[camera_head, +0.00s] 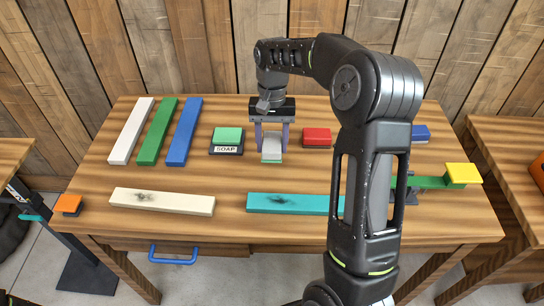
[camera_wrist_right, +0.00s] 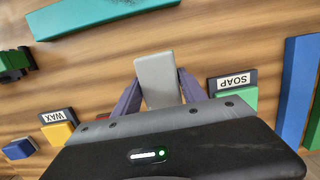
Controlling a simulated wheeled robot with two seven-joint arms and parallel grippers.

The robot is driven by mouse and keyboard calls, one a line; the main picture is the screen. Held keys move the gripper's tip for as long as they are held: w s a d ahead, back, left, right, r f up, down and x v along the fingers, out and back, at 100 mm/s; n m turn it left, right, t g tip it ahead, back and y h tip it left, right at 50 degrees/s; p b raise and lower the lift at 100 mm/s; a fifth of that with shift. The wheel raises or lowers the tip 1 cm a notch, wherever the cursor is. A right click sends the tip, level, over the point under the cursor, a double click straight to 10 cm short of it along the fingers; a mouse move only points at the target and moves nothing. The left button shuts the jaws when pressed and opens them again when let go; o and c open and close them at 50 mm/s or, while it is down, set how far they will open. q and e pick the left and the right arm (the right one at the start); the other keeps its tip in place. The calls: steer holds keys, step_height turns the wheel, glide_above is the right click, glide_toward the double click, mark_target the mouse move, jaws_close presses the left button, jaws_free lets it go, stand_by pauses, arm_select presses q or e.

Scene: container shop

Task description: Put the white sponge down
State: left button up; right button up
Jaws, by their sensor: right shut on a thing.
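The white sponge (camera_head: 271,151) is a pale block at the middle of the table. My right gripper (camera_head: 272,139) points down and is shut on it, with a purple finger on each side. In the wrist view the sponge (camera_wrist_right: 158,80) sits between the fingers (camera_wrist_right: 160,92). A green strip shows at its lower edge in the head view. I cannot tell whether the sponge touches the table. The left gripper is not in view.
A holder marked SOAP (camera_head: 226,149) with a green block stands left of the sponge. A red block (camera_head: 317,137) is to its right. A teal plank (camera_head: 290,203) and a cream plank (camera_head: 160,202) lie in front. A WAX holder (camera_wrist_right: 60,117) shows in the wrist view.

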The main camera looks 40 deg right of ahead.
mark_target(272, 165)
steer(key=shift+f, duration=0.25)
step_height(272, 165, down, 4)
steer(key=shift+f, duration=0.4)
steer(key=shift+f, duration=0.15)
steer(key=o, duration=1.2)
